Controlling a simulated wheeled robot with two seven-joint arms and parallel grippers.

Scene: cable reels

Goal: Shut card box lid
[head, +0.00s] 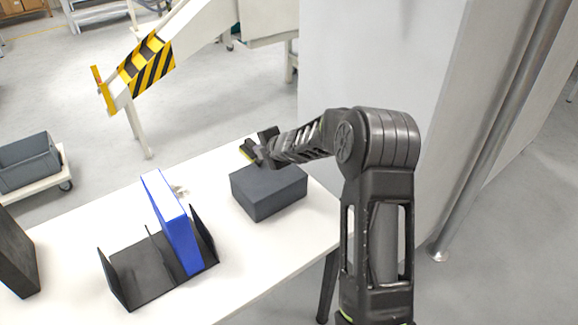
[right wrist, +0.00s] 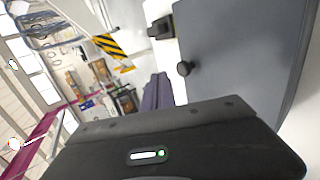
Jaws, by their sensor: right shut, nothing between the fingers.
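The card box (head: 268,192) is a dark grey box on the white table, right of the file rack. Its top looks flat and level in the head view, with no raised lid or gap visible. My left gripper is not in view.
A black file rack (head: 145,277) holding a blue binder (head: 172,222) stands left of the box. A dark block (head: 17,257) stands at the table's left end. The white table (head: 255,260) is clear in front of the box. A grey wall panel (head: 375,60) rises behind my right arm.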

